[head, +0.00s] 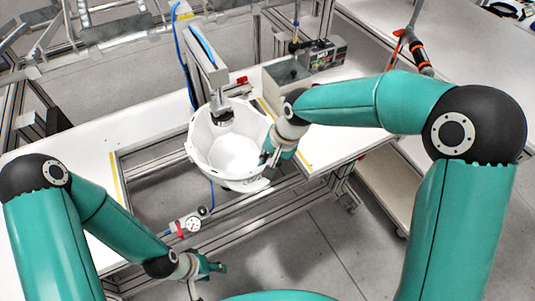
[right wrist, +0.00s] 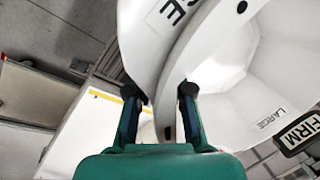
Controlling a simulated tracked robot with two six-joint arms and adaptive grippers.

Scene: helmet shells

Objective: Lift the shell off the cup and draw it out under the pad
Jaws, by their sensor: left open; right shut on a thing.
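The white helmet shell (head: 238,153) sits open side up, like a bowl, in the gap between the white tables. The dark pad (head: 222,118) on the overhead press arm hangs over the shell's opening, near its far rim. The cup is hidden, apparently below the shell, so I cannot tell whether they touch. My right gripper (head: 271,152) is at the shell's right rim, shut on it. In the right wrist view its fingers (right wrist: 160,108) stand either side of the shell wall (right wrist: 262,92), which bears "LARGE". My left gripper (head: 205,268) is open and empty, low at the front left, apart from the shell.
The press column (head: 203,65) with a blue hose stands behind the shell. A dial gauge (head: 193,224) is on the frame in front. A grey bin (head: 287,74) and a boxy device (head: 319,55) are at the back right. A "FIRM" label (right wrist: 301,132) shows in the right wrist view.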

